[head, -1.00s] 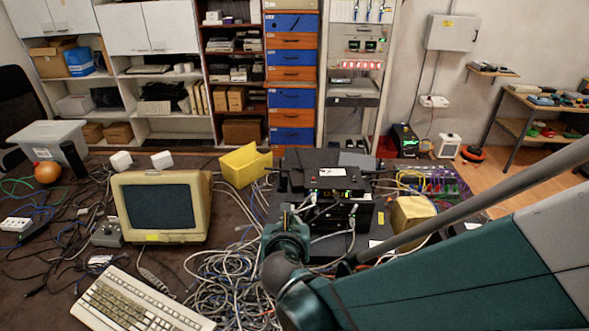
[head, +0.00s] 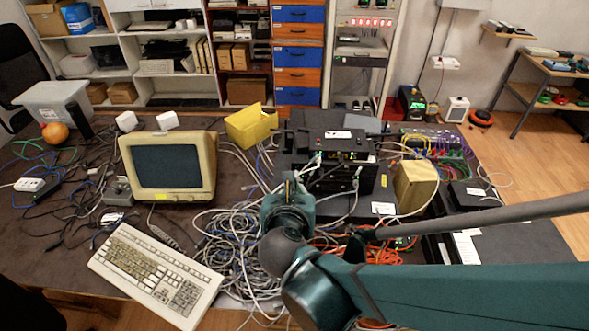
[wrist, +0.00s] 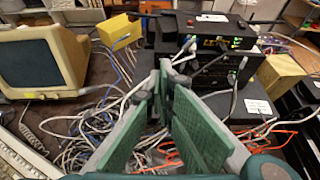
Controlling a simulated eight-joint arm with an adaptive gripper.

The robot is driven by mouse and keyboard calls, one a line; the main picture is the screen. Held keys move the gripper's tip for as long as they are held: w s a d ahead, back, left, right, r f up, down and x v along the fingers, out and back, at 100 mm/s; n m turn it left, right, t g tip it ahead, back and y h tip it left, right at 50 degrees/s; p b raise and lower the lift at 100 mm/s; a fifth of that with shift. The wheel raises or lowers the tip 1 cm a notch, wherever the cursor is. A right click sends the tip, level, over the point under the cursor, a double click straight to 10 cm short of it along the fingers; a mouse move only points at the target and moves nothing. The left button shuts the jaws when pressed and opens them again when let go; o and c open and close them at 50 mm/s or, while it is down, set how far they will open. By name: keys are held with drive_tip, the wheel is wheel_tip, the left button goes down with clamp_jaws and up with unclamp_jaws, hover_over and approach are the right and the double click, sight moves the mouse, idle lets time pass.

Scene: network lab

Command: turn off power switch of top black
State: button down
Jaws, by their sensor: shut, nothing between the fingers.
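A stack of black network boxes stands near the middle of the table. The top black box (head: 342,142) has a white label on its lid, a green light and cables plugged into its front; it also shows in the wrist view (wrist: 214,33). Its power switch cannot be made out clearly; a small red spot is on the front left of the box in the wrist view. My gripper (wrist: 162,68) is shut and empty, with its fingertips pointing toward the front of the stack from a short distance. In the head view my gripper (head: 288,184) is in front of the stack's left side.
Tangled grey cables (head: 235,245) cover the table left of my gripper. A beige monitor (head: 168,167) and keyboard (head: 155,272) stand further left. A yellow bin (head: 250,125) is behind left. A tan box (head: 416,187) stands right of the stack.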

drive_tip(key=shift+v, duration=0.85)
drive_tip(key=shift+r, duration=0.2)
drive_tip(key=shift+w, duration=0.1)
drive_tip(key=s+d+m+g+h, duration=0.15)
drive_tip(key=d+m+g, duration=0.25)
drive_tip(key=d+m, duration=1.2)
drive_tip(key=s+d+r+m+g+y, duration=0.1)
drive_tip(key=s+d+m, duration=0.8)
drive_tip(key=m, duration=1.1)
drive_tip(key=shift+d+r+g, duration=0.3)
drive_tip(key=shift+r+g, duration=0.1)
drive_tip(key=shift+r, duration=0.4)
